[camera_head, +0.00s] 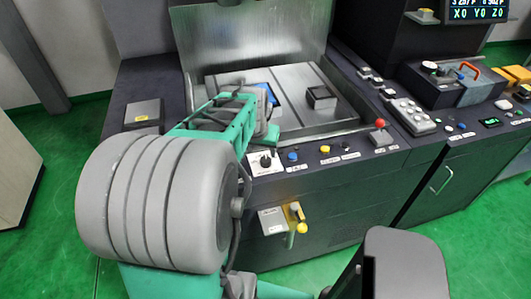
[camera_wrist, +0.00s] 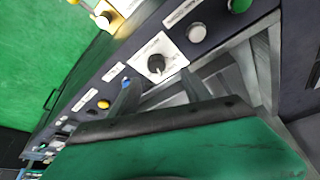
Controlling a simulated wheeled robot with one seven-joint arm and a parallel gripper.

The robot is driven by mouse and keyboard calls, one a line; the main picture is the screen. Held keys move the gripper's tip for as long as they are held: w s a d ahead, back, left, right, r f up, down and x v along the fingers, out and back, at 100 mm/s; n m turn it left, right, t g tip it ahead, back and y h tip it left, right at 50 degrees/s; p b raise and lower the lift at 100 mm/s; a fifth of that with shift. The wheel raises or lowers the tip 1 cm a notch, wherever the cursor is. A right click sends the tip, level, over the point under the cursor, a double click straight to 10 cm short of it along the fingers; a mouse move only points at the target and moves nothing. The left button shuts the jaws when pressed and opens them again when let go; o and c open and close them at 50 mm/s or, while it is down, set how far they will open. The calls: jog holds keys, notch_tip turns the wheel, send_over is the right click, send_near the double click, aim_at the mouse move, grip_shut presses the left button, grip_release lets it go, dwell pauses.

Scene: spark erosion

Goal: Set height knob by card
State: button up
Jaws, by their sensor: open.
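A dark round knob with a pale pointer mark (camera_head: 265,161) sits on a white square dial plate on the machine's front panel. The same knob (camera_wrist: 156,63) shows closer in the wrist view, its scale too small to read. My gripper (camera_wrist: 157,86) is open, its two fingers apart below the knob in the picture, with nothing seen between them. I cannot tell whether they touch the panel. In the head view my arm hides most of the gripper, left of and above the knob. No card can be surely made out.
A blue button (camera_head: 292,156), a yellow button (camera_head: 325,149) and a red-ball lever (camera_head: 380,124) line the panel right of the knob. A yellow-handled valve (camera_head: 299,222) juts from the front below. The tank's metal table (camera_head: 290,85) bears a dark block (camera_head: 321,97).

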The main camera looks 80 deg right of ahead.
aim_at(266, 159)
jog(key=x, duration=0.5)
jog(key=p+x, duration=0.1)
jog(key=x, duration=0.2)
jog(key=shift+s+d+r, duration=0.1)
jog(key=shift+s, duration=0.25)
jog(key=shift+c, duration=0.5)
grip_shut()
